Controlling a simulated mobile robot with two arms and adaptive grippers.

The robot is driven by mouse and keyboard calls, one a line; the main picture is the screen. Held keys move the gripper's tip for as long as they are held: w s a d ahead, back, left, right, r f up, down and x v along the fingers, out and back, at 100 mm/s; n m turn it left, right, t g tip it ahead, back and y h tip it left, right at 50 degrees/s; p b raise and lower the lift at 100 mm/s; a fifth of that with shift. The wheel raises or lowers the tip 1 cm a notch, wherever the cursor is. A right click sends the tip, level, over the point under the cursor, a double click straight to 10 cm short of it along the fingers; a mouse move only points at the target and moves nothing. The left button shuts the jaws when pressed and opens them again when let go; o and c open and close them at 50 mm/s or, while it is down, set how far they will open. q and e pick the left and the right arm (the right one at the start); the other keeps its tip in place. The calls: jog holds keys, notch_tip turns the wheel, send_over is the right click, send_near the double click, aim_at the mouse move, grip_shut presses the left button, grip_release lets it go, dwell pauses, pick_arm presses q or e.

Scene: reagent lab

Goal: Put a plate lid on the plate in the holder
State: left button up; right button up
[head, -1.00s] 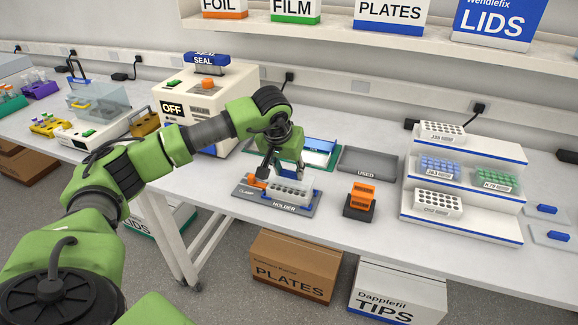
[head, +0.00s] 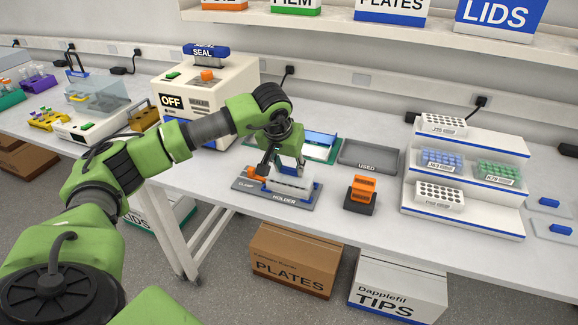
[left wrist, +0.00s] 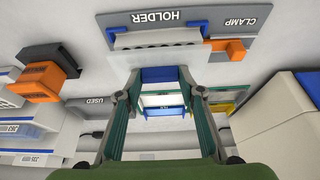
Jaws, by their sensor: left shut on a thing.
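The white plate sits in the grey holder (head: 278,200) on the bench; the holder also shows in the left wrist view (left wrist: 192,20). The lid also shows in the left wrist view (left wrist: 150,58). My left gripper (head: 283,170) is directly above the holder, shut on the lid, with its fingers (left wrist: 162,90) pointing down around it. My right gripper is out of view.
The orange clamp (left wrist: 232,47) is close beside the lid. An orange block on a dark stand (head: 362,194) stands right of the holder. The grey USED tray (head: 368,158) and a green-edged tray (head: 320,150) lie behind. The sealer (head: 200,98) stands at the left.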

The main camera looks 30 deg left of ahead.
pick_arm(q)
jog(key=shift+f, duration=0.2)
dwell(0.6)
dwell(0.4)
jog(key=shift+b, duration=0.35)
jog(key=shift+f+b, duration=0.5)
jog(key=shift+f, duration=0.2)
jog(key=shift+f, duration=0.1)
dwell(0.3)
jog(key=o, duration=0.9)
